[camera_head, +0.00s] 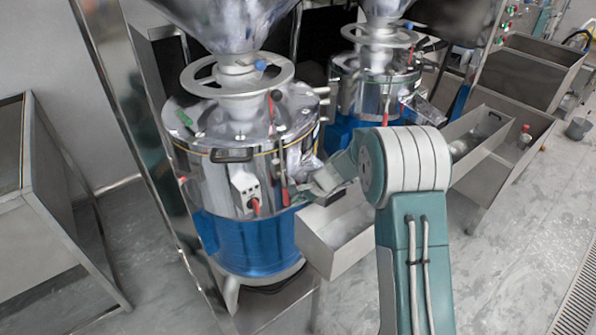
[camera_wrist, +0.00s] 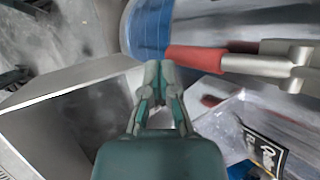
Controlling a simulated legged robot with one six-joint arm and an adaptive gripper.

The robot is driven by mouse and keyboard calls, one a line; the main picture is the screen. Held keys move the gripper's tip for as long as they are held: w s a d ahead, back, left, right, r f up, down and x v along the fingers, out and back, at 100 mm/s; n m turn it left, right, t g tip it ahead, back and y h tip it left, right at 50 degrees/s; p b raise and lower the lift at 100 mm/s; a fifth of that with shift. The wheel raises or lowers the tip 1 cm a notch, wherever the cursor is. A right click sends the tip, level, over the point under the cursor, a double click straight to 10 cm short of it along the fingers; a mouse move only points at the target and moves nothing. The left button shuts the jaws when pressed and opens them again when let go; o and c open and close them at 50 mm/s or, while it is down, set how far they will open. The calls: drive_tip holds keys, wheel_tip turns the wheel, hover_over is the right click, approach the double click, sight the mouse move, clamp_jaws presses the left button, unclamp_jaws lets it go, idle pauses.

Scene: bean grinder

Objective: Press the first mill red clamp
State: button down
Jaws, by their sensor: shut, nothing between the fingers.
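The first mill (camera_head: 240,150) is a steel drum on a blue base at centre left in the head view. A red clamp handle (camera_head: 284,196) hangs upright on the front right of its drum. In the wrist view, a red handle (camera_wrist: 195,58) on a metal clamp lies across the upper right, its red end close to my fingertips. My gripper (camera_wrist: 160,70) is shut and empty. I cannot tell whether its tips touch the handle. In the head view my gripper (camera_head: 322,190) is right of the handle, partly hidden by my arm.
A steel trough (camera_head: 340,238) stands below my gripper; a grey box wall (camera_wrist: 70,80) fills the left of the wrist view. A second mill (camera_head: 375,80) stands behind. A red-knobbed switch box (camera_head: 243,190) sits left of the clamp. A black label (camera_wrist: 265,152) shows lower right.

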drive_tip(key=shift+w+a+f, duration=0.3)
drive_tip(key=shift+w+f, duration=0.25)
drive_tip(key=shift+w, duration=0.05)
drive_tip(key=shift+w, duration=0.1)
drive_tip(key=shift+d, duration=0.1)
